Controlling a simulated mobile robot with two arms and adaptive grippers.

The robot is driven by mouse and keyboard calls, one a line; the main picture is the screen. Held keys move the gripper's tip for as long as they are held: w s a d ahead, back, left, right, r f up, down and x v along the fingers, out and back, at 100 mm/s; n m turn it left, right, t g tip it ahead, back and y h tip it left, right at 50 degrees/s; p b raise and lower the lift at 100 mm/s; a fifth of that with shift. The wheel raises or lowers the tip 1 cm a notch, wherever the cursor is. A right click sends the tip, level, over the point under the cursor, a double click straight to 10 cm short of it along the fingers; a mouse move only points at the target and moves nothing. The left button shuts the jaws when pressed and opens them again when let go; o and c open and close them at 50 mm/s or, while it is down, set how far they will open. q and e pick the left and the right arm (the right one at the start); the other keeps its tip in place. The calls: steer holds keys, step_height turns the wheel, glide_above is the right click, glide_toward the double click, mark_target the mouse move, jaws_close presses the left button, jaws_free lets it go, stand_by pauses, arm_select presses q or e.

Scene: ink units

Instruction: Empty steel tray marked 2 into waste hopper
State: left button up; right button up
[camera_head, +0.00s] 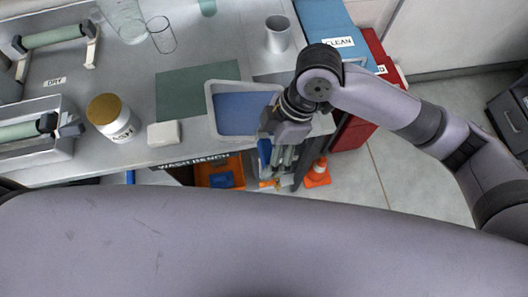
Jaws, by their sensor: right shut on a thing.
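A pale grey tray (213,120) with a flat blue content (243,112) is at the front edge of the wash bench. No number shows on it. My right gripper (283,158) is at the tray's front right corner, fingers pointing down. It is shut on the tray, though the fingers' contact is partly hidden by the gripper's own body. I cannot make out a thing marked as the waste hopper. My left gripper is out of view.
A white jar with a brown lid (112,117), a white block (164,133), a grey cup (278,35) and glassware (161,36) stand on the bench (185,50). Blue (335,22) and red (362,118) boxes are at the right. An orange cone (318,172) stands on the floor.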

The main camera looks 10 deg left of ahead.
steer(key=shift+w+d+r+g+y+b, duration=0.3)
steer(key=shift+d+r+y+b, duration=0.15)
steer(key=shift+r+y+b, duration=0.1)
steer(key=shift+w+d+r+g+y+p, duration=0.15)
steer(key=shift+d+r+g+y+p, duration=0.1)
steer(key=shift+r, duration=0.25)
steer(key=shift+w+d+r+g+y+p, duration=0.15)
steer(key=shift+r+y+p, duration=0.05)
steer(key=shift+r, duration=0.25)
steer(key=shift+w+d+r+g+y+p, duration=0.3)
steer(key=shift+d+r+y+p, duration=0.1)
steer(key=shift+r, duration=0.1)
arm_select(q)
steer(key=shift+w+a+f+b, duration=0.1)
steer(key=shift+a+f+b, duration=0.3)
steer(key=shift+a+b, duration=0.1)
arm_select(e)
steer(key=shift+w+d+r+g+y, duration=0.65)
steer(key=shift+w+d+y, duration=0.05)
steer(key=shift+d+y, duration=0.25)
steer(key=shift+w+d+r+g+y, duration=0.6)
steer(key=shift+w+d+g+y, duration=0.1)
steer(key=shift+d+y, duration=0.2)
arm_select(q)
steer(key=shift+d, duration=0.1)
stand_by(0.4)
